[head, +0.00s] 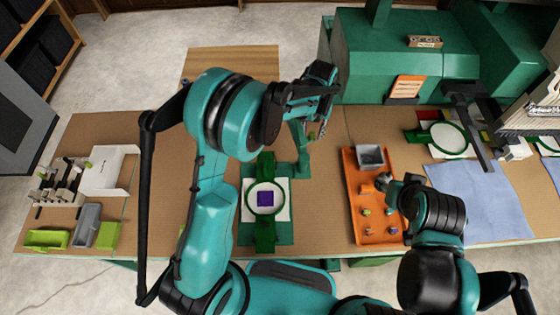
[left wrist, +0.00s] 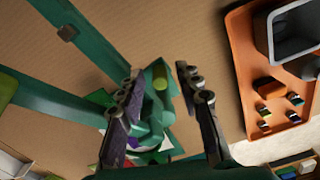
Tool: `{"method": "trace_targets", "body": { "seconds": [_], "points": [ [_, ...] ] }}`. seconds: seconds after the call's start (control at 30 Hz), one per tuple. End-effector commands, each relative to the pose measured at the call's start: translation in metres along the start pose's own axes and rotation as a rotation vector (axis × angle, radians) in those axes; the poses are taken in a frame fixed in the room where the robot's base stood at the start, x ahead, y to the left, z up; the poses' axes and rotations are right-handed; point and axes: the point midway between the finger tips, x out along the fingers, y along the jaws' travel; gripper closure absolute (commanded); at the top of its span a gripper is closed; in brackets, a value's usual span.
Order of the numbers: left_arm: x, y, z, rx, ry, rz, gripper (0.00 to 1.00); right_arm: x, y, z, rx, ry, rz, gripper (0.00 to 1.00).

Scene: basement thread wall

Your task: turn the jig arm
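The embroidery jig has a green hoop (head: 265,198) holding white cloth with a purple square, on a green base in front of me. A green jig post (head: 303,160) stands right of the hoop, its top partly hidden by my left gripper (head: 316,122). In the left wrist view, my left gripper (left wrist: 159,72) has its fingers apart. A green jig part with a yellow-green knob (left wrist: 160,78) shows between them; contact cannot be told. My right gripper (head: 384,182) is over the orange tray, its fingers too small to read.
The orange tray (head: 360,225) holds a grey bin (head: 370,156) and several small spools. A large green machine (head: 395,55) stands at the back. A blue cloth (head: 480,200) lies at right. A white box (head: 108,172) and small bins stand at left. Bare table shows left of the jig.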

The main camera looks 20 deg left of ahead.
Motion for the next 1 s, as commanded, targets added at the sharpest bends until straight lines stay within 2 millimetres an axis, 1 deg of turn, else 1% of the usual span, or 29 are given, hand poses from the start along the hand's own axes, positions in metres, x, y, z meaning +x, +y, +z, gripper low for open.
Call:
{"method": "trace_targets", "body": {
  "seconds": [0.17,0.5,0.6,1.0],
  "points": [
    [-0.009,0.0,0.0,0.0,0.0,0.0,0.66,-0.005,0.0,-0.003,0.0,0.0,0.0,0.6],
    [-0.052,0.0,0.0,-0.001,-0.001,0.0,0.66,-0.026,0.0,-0.019,0.0,0.0,0.0,0.6],
    [-0.06,0.0,0.0,-0.001,-0.001,0.0,0.66,-0.03,0.0,-0.022,0.0,0.0,0.0,0.6],
    [-0.06,0.0,0.0,-0.001,-0.001,0.0,0.66,-0.029,0.0,-0.021,0.0,0.0,0.0,0.6]
  ]
}}
